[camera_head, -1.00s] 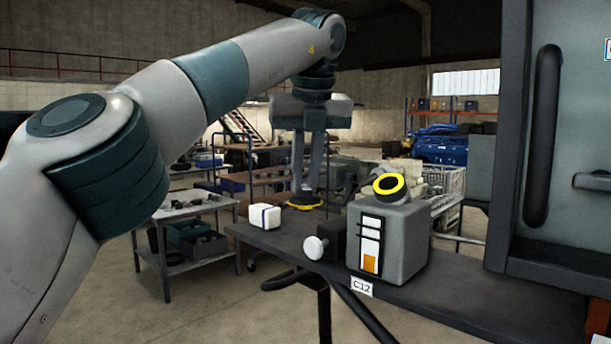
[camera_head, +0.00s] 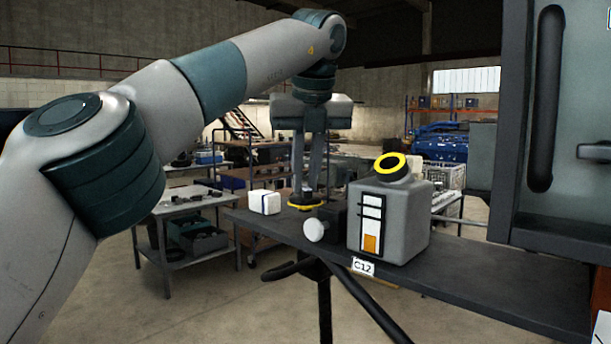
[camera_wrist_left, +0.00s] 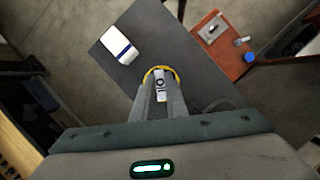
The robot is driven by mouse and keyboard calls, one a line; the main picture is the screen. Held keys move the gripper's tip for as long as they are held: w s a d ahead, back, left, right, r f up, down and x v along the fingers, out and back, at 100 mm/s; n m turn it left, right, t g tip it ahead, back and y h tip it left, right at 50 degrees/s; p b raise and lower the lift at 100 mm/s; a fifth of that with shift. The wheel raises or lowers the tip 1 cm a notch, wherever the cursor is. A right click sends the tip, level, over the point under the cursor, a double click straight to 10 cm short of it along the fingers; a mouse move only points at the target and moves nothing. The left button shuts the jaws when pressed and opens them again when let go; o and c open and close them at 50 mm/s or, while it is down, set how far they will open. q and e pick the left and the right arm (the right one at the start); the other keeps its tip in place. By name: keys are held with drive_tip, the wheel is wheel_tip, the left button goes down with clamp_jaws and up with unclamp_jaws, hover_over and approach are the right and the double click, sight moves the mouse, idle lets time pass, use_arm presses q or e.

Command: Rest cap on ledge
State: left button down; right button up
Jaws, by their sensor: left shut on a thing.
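The cap (camera_head: 306,206) has a wide yellow rim and a dark centre. In the left wrist view, its yellow rim (camera_wrist_left: 148,76) surrounds a white label that seems to read OIL. My left gripper (camera_head: 306,192) points straight down and is shut on the cap's upper part. The cap is level, at or just above the dark ledge (camera_head: 480,298) marked C12, between a white box and the grey tank. I cannot tell whether it touches the surface. The grey tank (camera_head: 408,232) stands on the ledge with an open, yellow-ringed neck (camera_head: 391,167). My right gripper is out of view.
A white box with a blue band (camera_head: 264,202) lies left of the cap. A dark block with a round white knob (camera_head: 314,230) stands in front of it, beside the tank. A large grey cabinet (camera_head: 565,120) rises at right. The front right of the ledge is clear.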

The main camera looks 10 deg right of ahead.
use_arm(q)
drive_tip(key=shift+f+b, duration=0.8)
drive_tip(key=shift+f, duration=0.25)
drive_tip(key=c, duration=1.7)
unclamp_jaws()
drive_tip(key=shift+r, duration=0.15)
drive_tip(key=shift+s+r, duration=0.15)
drive_tip(key=shift+r, duration=0.35)
drive_tip(key=p+v, duration=0.3)
drive_tip(key=v, duration=0.7)
drive_tip(key=shift+s+r, duration=0.2)
drive_tip(key=shift+r, duration=0.15)
drive_tip(key=shift+f, duration=0.1)
